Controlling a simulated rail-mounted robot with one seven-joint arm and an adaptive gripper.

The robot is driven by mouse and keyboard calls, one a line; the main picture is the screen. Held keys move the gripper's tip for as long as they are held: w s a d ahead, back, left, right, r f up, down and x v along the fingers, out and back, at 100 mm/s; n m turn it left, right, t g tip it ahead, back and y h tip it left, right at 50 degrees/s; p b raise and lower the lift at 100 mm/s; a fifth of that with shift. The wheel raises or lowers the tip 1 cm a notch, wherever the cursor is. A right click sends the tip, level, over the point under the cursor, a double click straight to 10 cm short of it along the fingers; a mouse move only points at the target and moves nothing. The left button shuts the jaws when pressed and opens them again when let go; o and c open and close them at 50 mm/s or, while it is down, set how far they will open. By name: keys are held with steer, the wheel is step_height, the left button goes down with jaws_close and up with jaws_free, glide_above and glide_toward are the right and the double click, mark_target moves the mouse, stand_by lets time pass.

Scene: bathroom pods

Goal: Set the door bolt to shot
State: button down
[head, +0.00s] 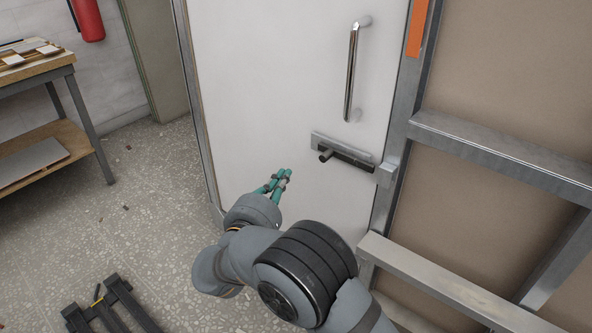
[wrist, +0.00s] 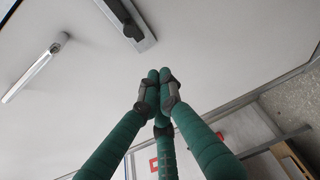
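The door bolt (head: 345,152) is a grey metal plate with a dark bar, fixed on the white door (head: 270,70) below its handle. Its dark knob (head: 326,155) sticks out at the left end of the bar. A light metal keeper (head: 387,174) sits on the frame at the right. The bar's right end lies close to the keeper; I cannot tell whether it enters. My gripper (head: 284,174) has green fingers and is left of and below the knob, apart from it. In the wrist view its fingertips (wrist: 158,82) are together with nothing between them, and the bolt knob (wrist: 136,32) shows above them.
A chrome pull handle (head: 352,70) stands out from the door above the bolt. Metal framing (head: 490,155) borders the door on the right. A workbench (head: 35,70) stands at the left, and a dark stand (head: 110,305) is on the open floor.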

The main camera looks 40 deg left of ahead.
steer(key=r+x, duration=0.1)
steer(key=x, duration=0.8)
steer(key=shift+w+d+b, duration=0.1)
steer(key=shift+d+b, duration=0.3)
steer(key=shift+d, duration=1.6)
steer(key=shift+f, duration=0.15)
